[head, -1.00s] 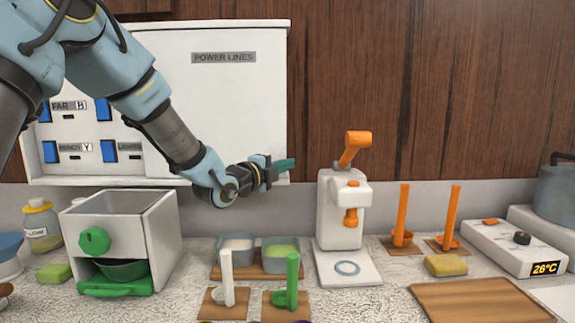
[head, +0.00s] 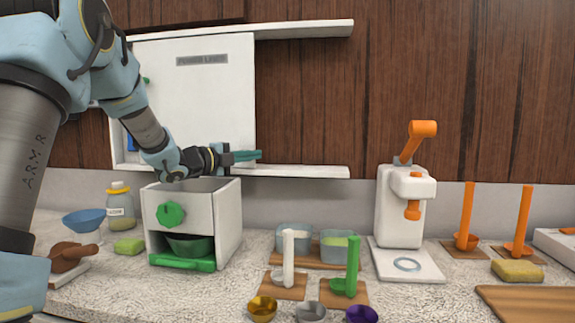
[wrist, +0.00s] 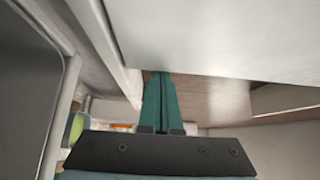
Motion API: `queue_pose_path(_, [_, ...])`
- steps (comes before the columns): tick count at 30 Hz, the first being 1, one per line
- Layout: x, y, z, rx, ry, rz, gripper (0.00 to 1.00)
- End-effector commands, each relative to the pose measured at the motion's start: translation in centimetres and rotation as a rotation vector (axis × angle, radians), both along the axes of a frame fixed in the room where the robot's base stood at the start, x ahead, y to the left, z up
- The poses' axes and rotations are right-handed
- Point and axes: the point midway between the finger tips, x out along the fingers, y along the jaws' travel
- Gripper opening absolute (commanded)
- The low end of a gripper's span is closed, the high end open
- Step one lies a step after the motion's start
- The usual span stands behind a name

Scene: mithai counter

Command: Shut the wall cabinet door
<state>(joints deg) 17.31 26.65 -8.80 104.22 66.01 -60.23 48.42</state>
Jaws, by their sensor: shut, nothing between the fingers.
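The wall cabinet's white sliding door (head: 195,110), labelled POWER LINES, sits between two white rails, with bare wood showing between the rails to its right. A strip of the cabinet still shows at its left, with a blue switch (head: 130,141) partly hidden by my arm. My gripper (head: 261,155) is shut and empty at the door's lower right edge. In the wrist view, the teal fingers (wrist: 161,100) lie together, tips close to the white door panel (wrist: 220,35). I cannot tell whether they touch it.
Below stand a white drawer box (head: 228,215) with a green knob, two small tubs (head: 340,250), a white dispenser (head: 402,215) with an orange lever, and orange posts (head: 467,212). A yellow sponge (head: 517,271) lies at right. The wall right of the cabinet is clear.

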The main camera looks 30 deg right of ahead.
Motion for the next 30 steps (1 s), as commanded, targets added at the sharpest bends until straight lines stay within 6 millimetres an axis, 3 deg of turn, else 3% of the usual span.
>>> queue_pose_path(6, [3.7,4.5,-0.2,0.001,-0.002,0.003,0.00])
queue_pose_path(12, [5.5,6.7,-0.1,0.000,0.000,0.001,0.00])
queue_pose_path(30, [6.6,8.0,0.0,0.000,0.000,0.011,0.00])
